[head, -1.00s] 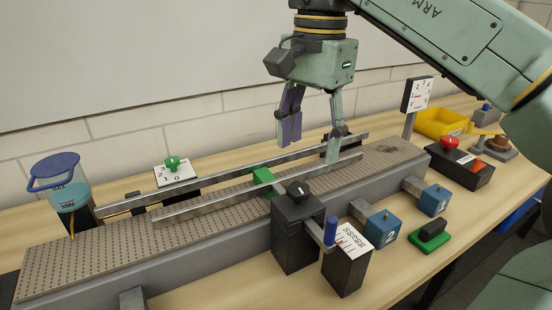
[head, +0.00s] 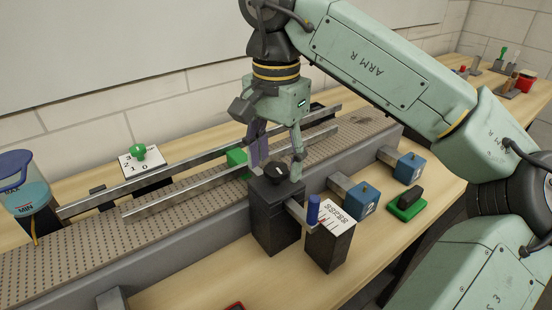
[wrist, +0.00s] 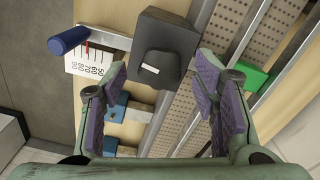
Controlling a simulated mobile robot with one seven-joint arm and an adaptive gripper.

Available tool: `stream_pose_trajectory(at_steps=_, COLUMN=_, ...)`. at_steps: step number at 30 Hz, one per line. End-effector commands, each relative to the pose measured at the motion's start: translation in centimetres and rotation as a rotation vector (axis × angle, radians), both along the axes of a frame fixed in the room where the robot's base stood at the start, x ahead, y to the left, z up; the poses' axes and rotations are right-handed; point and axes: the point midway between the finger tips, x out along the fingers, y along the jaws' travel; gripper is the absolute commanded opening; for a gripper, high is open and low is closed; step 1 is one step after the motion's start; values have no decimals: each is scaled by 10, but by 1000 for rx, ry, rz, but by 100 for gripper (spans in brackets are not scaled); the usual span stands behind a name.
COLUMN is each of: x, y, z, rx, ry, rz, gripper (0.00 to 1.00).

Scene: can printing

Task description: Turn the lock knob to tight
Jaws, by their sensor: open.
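The lock knob appears to be the black round knob with a white mark (head: 277,171) on top of a dark box (head: 276,220) at the conveyor's near side. In the wrist view the knob (wrist: 158,66) lies ahead, between the two fingers and seemingly just beyond their tips. My gripper (head: 276,166) is open and empty, with its fingers pointing down over the box's top. The fingers (wrist: 164,72) stand apart on either side of the knob in the picture, with no contact visible. Their exact height over the knob cannot be told.
A blue-handled lever (head: 313,208) and a scale block (head: 328,245) stand right of the box. Metal rails (head: 180,197) and a green block (head: 236,157) are behind it. Blue blocks (head: 361,198) and a green-based black switch (head: 407,204) are farther right.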

Motion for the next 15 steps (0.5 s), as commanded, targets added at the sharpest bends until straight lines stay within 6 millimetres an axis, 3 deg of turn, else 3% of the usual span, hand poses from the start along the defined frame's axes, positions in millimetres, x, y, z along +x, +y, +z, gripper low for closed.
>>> stream_pose_trajectory(at_steps=11, x=0, y=0, z=-8, rx=1, ry=-1, rz=0, gripper=55)
stream_pose_trajectory(at_steps=15, x=0, y=0, z=-8, rx=1, ry=0, rz=0, gripper=46)
